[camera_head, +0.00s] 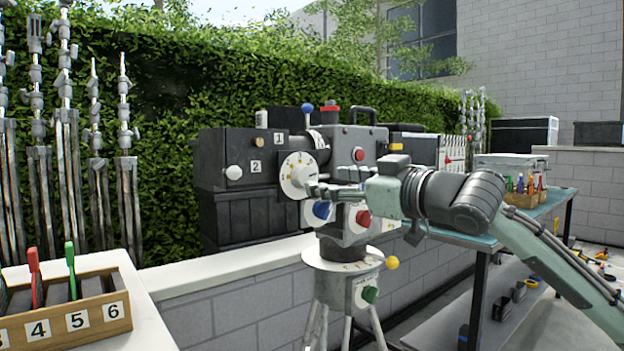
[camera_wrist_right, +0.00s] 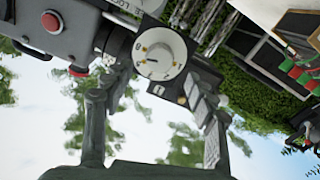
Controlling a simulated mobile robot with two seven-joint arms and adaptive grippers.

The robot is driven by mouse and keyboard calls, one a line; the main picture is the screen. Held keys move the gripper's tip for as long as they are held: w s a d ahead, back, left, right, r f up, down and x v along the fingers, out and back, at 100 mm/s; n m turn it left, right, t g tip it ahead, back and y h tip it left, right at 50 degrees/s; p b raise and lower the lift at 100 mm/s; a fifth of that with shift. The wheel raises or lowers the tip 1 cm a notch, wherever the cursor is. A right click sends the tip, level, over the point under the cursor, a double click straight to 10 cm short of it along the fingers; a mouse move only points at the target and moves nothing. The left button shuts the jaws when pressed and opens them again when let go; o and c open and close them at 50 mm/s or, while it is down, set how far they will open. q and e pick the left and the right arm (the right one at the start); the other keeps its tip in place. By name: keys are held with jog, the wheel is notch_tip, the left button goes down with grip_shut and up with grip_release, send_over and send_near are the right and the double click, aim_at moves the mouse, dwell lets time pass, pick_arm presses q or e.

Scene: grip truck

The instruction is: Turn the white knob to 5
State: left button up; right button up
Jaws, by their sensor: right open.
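A film camera (camera_head: 345,148) stands on a tripod. On its side is a round white dial (camera_head: 299,175) with a pale knob at its centre. In the right wrist view the dial (camera_wrist_right: 160,54) appears ahead, beyond the fingertips, with marks around its rim; the setting is too small to read surely. My right gripper (camera_head: 316,190) is at the camera's front, its fingertips beside the dial and overlapping its lower right edge. In the right wrist view its two fingers (camera_wrist_right: 152,100) are spread and empty. A small white knob (camera_head: 234,172) also shows on the black box. My left gripper is out of view.
Blue (camera_head: 321,209) and red (camera_head: 363,217) knobs sit just below my right gripper. A yellow ball knob (camera_head: 392,262) and a green knob (camera_head: 370,294) are lower on the tripod head. A wooden numbered rack (camera_head: 105,312) stands at the front left.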

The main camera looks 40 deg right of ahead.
aim_at(308, 178)
jog(key=w, duration=0.2)
jog(key=w+p, duration=0.1)
jog(key=w, duration=0.2)
jog(key=shift+a+r+p, duration=0.2)
jog(key=shift+p, duration=0.1)
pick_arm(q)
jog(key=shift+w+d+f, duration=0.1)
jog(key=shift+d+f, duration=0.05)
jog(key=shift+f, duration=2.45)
pick_arm(e)
jog(key=shift+w+f, duration=0.2)
jog(key=shift+w, duration=0.3)
jog(key=c, duration=1.2)
